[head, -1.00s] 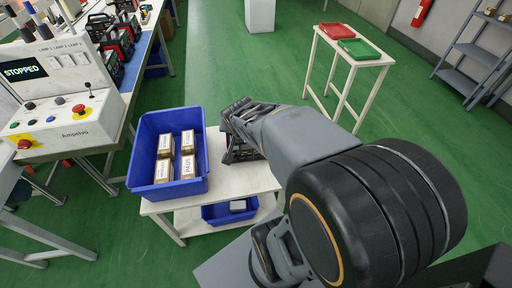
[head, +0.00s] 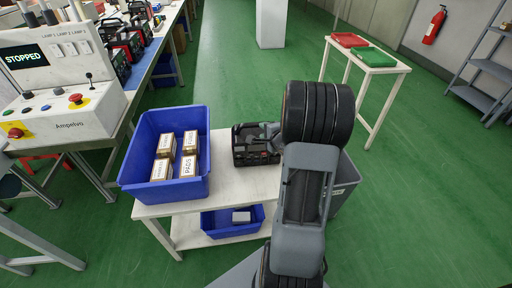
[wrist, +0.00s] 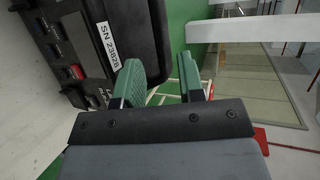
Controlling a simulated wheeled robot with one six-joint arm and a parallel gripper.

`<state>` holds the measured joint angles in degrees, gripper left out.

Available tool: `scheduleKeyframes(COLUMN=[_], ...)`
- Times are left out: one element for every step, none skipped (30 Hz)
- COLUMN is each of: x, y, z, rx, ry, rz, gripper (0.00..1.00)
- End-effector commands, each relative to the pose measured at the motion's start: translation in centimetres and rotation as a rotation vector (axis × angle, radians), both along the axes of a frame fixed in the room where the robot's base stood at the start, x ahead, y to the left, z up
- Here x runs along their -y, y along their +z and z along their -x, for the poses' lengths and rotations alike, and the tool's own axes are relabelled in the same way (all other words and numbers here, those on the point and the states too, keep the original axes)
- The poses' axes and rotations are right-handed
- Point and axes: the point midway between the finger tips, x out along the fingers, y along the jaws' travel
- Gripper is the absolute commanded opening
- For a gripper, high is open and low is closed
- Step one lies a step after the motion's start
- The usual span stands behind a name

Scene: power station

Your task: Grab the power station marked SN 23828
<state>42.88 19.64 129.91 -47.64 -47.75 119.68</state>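The black power station (head: 252,150) stands on the white cart (head: 225,188), right of the blue bin. In the wrist view the power station (wrist: 85,62) fills the upper left, and its white label reads SN 23828. My gripper (wrist: 160,78) is open, its two green-padded fingers apart with nothing between them. The left finger overlaps the power station's lower right edge in the wrist view; I cannot tell whether they touch. In the head view my arm hides most of the gripper, which is at the power station's right side.
A blue bin (head: 128,160) with several small boxes stands on the cart's left. Another blue bin (head: 212,222) is on its lower shelf. A grey bin (head: 347,178) is behind my arm. A control console (head: 70,118) reads STOPPED. A table (head: 390,67) with red and green trays stands at the back right.

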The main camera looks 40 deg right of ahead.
Motion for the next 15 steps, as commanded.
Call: scheduleKeyframes(x=[0.0,0.1,0.2,0.2,0.2,0.3,0.3,0.3,0.3,0.3,0.4,0.4,0.5,0.5,0.6], y=[-0.5,-0.5,-0.7,-0.8,-0.8,-0.8,-0.9,-0.9,-0.9,-1.0,-1.1,-1.2,-1.4,-1.6,-1.8], z=[-0.8,-1.1,-1.5,-1.8,-2.1,-2.3,-2.5,-2.6,-2.7,-2.8,-3.0,-3.3,-3.6,-4.0,-4.6], rx=[-0.001,0.000,0.000,-0.001,-0.001,0.000,0.000,0.000,0.000,0.000,0.000,0.000,0.000,-0.001,-0.001], ry=[0.003,0.003,0.003,0.001,0.002,0.001,0.001,0.001,0.000,0.001,0.001,0.002,0.002,0.002,0.002], rz=[0.000,0.001,0.001,0.000,0.001,0.002,0.002,0.002,0.001,0.002,0.002,0.002,0.002,0.002,0.002], gripper=[0.36,0.36,0.36,0.36,0.36,0.36,0.36,0.36,0.36,0.36,0.36,0.36,0.36,0.36,0.36])
